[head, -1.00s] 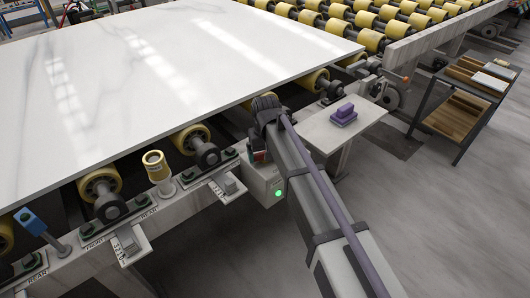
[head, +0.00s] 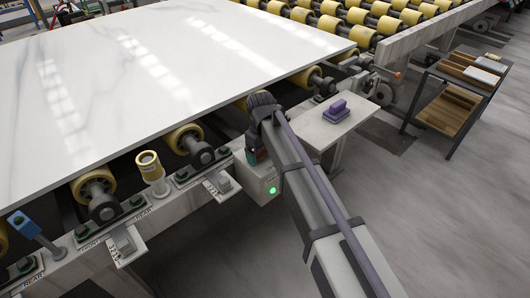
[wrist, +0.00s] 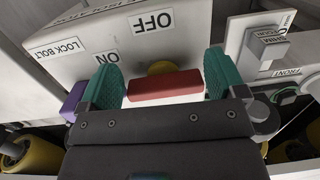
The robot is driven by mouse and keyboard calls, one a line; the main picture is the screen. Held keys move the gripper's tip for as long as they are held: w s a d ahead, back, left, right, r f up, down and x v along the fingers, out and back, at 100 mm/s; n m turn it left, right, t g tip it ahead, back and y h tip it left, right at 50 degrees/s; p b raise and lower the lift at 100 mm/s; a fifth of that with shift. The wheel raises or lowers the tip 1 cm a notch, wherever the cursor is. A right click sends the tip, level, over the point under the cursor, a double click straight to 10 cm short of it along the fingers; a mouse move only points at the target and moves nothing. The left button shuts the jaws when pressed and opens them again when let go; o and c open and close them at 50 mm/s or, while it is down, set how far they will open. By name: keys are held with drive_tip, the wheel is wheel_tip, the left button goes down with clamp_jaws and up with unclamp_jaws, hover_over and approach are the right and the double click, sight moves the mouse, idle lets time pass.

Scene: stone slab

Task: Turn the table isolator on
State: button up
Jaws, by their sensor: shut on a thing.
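The table isolator is a pale box (head: 263,184) with a lit green lamp (head: 272,190), under the slab's near edge in the head view. In the wrist view its face (wrist: 190,40) carries an OFF label (wrist: 152,20) at the top and an ON label (wrist: 106,58) to the left. Its red handle (wrist: 165,86) lies almost level there, in front of a yellow round part (wrist: 161,68). My gripper (wrist: 162,80) has its teal fingers at the handle's two ends, shut on it. In the head view my arm mostly hides the handle and fingers.
A LOCK BOLT label (wrist: 58,48) is left of ON. A tab marked SHIM (wrist: 265,45) juts out at right. A large white slab (head: 170,80) rests on rollers above. A purple block (head: 336,111) sits on a small shelf at right. Open floor lies at the lower right.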

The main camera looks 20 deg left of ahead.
sight(262, 158)
drive_tip(key=shift+w+a+t+y, duration=0.5)
drive_tip(key=shift+w+a, duration=0.5)
drive_tip(key=shift+a, duration=0.25)
drive_tip(key=o, duration=0.6)
drive_tip(key=shift+o, duration=0.2)
drive_tip(key=shift+r+p, duration=0.55)
drive_tip(key=shift+p, duration=0.1)
drive_tip(key=shift+g+h, duration=0.3)
drive_tip(key=r+p, duration=0.4)
drive_tip(key=s+r+p, duration=0.1)
drive_tip(key=r+p, duration=0.1)
drive_tip(key=shift+d+r, duration=0.2)
drive_tip(key=shift+d, duration=0.2)
drive_tip(key=shift+s+d+r+p, duration=0.25)
drive_tip(key=shift+d+p, duration=0.2)
drive_tip(key=shift+p, duration=0.05)
drive_tip(key=shift+d, duration=0.1)
